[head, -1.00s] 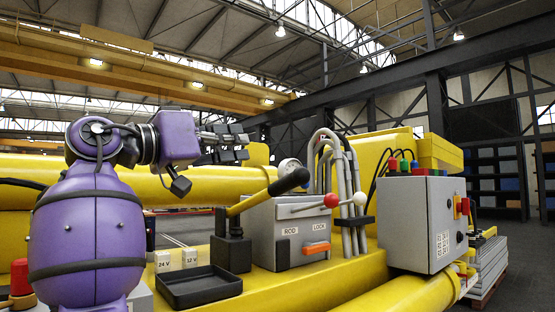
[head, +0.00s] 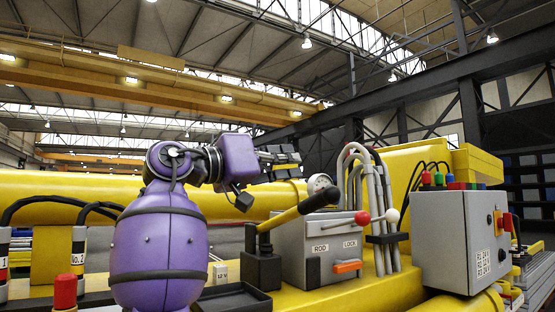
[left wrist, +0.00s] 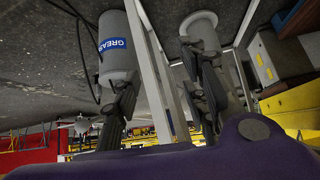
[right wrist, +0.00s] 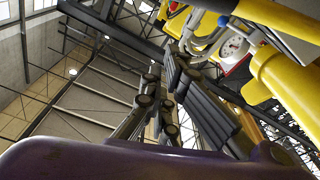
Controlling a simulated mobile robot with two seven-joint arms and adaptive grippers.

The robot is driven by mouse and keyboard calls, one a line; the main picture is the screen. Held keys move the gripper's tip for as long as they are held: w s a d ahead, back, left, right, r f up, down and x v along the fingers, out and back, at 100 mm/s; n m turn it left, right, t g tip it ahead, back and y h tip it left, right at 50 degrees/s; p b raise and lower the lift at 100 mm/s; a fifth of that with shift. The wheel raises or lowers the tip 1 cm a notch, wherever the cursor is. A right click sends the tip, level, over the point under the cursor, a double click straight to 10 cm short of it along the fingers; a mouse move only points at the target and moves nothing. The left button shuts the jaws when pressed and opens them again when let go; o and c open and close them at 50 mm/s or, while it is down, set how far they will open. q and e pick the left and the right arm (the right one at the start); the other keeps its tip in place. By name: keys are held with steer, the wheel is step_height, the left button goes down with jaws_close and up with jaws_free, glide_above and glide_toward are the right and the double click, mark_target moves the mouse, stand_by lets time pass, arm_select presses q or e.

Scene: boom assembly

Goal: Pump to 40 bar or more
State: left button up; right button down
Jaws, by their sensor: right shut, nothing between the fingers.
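The hand pump (head: 262,262) stands in the head view with a black base and a yellow lever with a black grip (head: 320,197), tilted up to the right. A round pressure gauge (head: 320,183) sits just behind the grip; its reading is too small to tell. The gauge also shows in the right wrist view (right wrist: 233,46). My right gripper (head: 284,158) is shut and empty, up and left of the grip, apart from it in the picture. My left gripper (left wrist: 163,85) is open and empty in the left wrist view, away from the pump.
Grey hoses (head: 385,215) and a control box (head: 460,240) stand to the right. A black tray (head: 225,300) lies in front. A grease can (left wrist: 114,45) is near my left gripper.

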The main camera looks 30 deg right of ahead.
steer(key=d+f, duration=0.2)
steer(key=d+f+p, duration=0.1)
steer(key=d, duration=0.1)
steer(key=shift+s+f, duration=0.1)
steer(key=shift+s, duration=0.25)
